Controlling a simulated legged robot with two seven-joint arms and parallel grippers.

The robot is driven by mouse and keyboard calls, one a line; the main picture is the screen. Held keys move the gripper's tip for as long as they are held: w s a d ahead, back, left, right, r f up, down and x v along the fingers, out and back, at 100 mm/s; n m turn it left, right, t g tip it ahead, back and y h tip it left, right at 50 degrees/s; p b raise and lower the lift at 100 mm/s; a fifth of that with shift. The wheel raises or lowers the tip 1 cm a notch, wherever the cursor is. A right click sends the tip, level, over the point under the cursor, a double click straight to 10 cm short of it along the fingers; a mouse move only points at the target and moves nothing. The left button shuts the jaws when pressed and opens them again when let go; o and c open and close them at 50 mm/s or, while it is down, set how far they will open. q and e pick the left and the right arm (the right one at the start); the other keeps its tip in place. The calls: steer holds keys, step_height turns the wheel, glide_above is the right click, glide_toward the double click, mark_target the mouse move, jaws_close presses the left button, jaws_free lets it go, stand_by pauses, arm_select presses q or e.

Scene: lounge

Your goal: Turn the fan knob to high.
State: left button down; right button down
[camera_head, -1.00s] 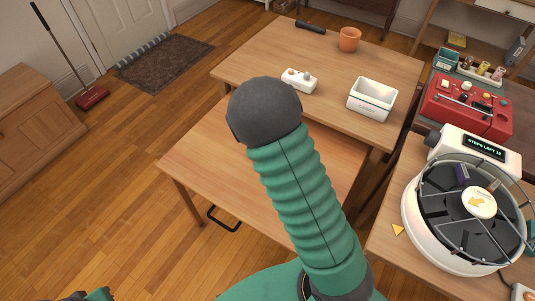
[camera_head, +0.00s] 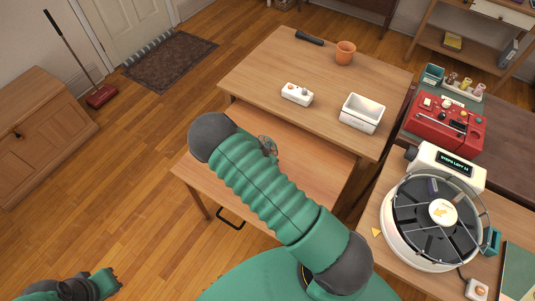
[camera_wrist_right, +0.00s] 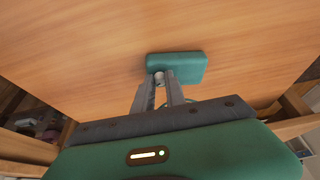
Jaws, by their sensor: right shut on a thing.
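In the right wrist view a teal block (camera_wrist_right: 186,68), seemingly the fan's base, rests on a wooden surface. A small pale round knob (camera_wrist_right: 159,77) shows at its near edge. My right gripper (camera_wrist_right: 160,84) is shut on this knob, its two fingers converging there. In the head view a round grey wire-like part (camera_head: 268,144), perhaps the fan's cage, shows just past my right arm, mostly hidden by it. The right gripper is hidden there. My left gripper (camera_head: 98,284) is low at the left edge, partly cut off, away from everything; its opening is unclear.
A wooden table (camera_head: 255,72) holds a white box with knobs (camera_head: 297,94), a white bin (camera_head: 361,113) and an orange pot (camera_head: 345,52). At right stand a red machine (camera_head: 447,122) and a white round carousel (camera_head: 395,243) beside a display reading steps left.

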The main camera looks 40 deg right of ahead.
arm_select(q)
steer(key=shift+w+p+v, duration=0.15)
steer(key=shift+p+v, duration=0.35)
steer(key=shift+v, duration=0.25)
steer(key=shift+w+p+v, duration=0.2)
steer(key=shift+p+v, duration=0.25)
steer(key=shift+v, duration=0.25)
arm_select(e)
steer(key=shift+w+m+g, duration=0.1)
steer(key=shift+m+g, duration=0.2)
steer(key=shift+m, duration=0.5)
arm_select(q)
steer(key=shift+r, duration=0.1)
arm_select(e)
steer(key=c, duration=1.4)
jaws_free()
steer(key=shift+o, duration=0.2)
